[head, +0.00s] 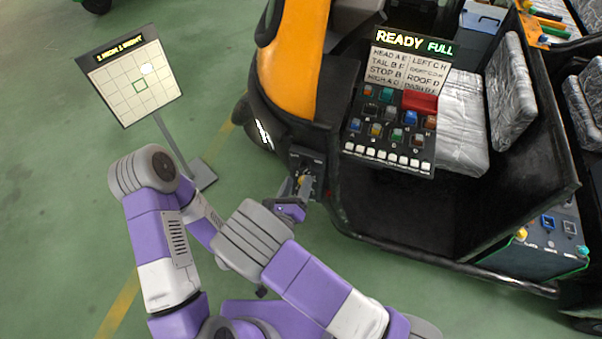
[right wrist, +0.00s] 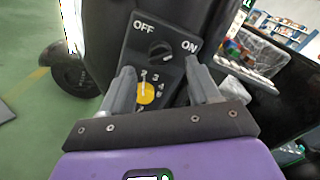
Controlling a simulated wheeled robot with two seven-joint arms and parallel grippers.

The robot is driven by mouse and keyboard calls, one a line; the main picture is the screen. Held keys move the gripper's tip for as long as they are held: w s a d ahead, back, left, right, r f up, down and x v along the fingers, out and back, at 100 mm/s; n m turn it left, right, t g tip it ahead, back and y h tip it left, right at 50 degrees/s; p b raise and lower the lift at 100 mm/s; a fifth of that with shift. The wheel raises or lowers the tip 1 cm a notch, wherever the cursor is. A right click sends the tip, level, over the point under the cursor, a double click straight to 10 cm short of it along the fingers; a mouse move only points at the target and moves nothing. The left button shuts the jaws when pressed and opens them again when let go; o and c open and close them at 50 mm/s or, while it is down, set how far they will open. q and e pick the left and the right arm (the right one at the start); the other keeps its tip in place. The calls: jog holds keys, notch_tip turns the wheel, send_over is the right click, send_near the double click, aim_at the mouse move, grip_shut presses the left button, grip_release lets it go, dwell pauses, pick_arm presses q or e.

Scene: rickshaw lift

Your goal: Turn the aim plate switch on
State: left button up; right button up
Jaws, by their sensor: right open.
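A black switch panel (head: 306,160) sits low on the front of the orange vehicle. In the right wrist view it carries a black rotary knob (right wrist: 160,50) between the words OFF and ON. Which word the knob points at I cannot tell. Below it is a yellow knob (right wrist: 146,93) with numbers around it. My right gripper (head: 303,187) is open in front of the panel. In the right wrist view its fingers (right wrist: 160,68) stand apart on either side of the yellow knob, below the black knob. My left gripper is hidden.
A grid board (head: 112,101) on a stand at the left shows lit text, a white spot and a green square. The vehicle (head: 293,60) carries a button console (head: 389,130) under a READY FULL sign. Open green floor lies left of the vehicle.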

jog(key=v, duration=0.2)
jog(key=shift+s+a, duration=0.1)
jog(key=shift+s, duration=0.3)
